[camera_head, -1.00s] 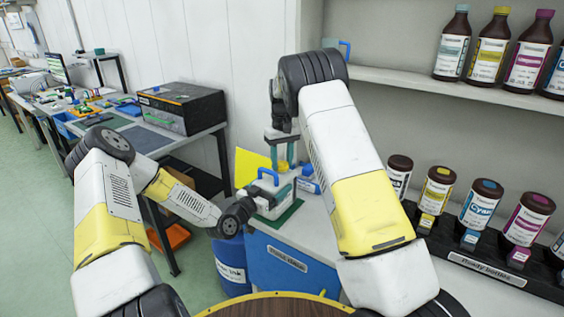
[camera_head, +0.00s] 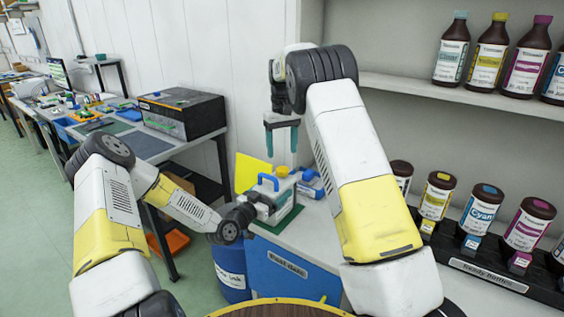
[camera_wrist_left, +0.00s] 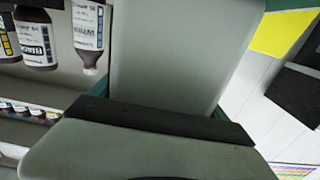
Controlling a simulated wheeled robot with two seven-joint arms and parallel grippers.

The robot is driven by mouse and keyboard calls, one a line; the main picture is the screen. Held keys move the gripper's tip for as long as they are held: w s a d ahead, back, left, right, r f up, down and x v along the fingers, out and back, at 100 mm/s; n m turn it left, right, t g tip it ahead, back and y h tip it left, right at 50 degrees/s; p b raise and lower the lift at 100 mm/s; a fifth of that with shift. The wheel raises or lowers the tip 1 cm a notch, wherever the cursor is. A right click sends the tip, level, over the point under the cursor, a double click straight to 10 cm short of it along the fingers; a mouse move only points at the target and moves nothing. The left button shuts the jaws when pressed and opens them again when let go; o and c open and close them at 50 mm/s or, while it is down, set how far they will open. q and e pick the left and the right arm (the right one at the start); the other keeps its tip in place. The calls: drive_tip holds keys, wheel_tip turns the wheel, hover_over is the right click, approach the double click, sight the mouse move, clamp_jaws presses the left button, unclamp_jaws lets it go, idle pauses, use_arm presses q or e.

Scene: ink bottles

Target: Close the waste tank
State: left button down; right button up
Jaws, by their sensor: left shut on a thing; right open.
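The waste tank (camera_head: 284,202) is a pale box with a blue handle (camera_head: 266,181) on a green mat at the corner of the counter. A yellow cap (camera_head: 282,171) sits on its top; I cannot tell how tightly. My right gripper (camera_head: 281,150) is open and empty above the cap, teal fingers pointing down on either side and apart from it. My left gripper (camera_head: 256,205) is shut on the waste tank at its left side; its fingers are mostly hidden. In the left wrist view, a large pale surface (camera_wrist_left: 185,50), seemingly the tank, fills the middle.
A yellow sheet (camera_head: 250,170) and a blue object (camera_head: 311,184) stand behind the tank. A blue drum (camera_head: 231,270) is below the counter edge. Bottles stand in a dark rack (camera_head: 487,272) at right, and more on a shelf (camera_head: 400,84).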

drive_tip(key=shift+r, duration=2.4)
use_arm(q)
unclamp_jaws()
drive_tip(key=v, duration=0.7)
drive_tip(key=shift+s+a, duration=0.2)
drive_tip(key=shift+s, duration=0.1)
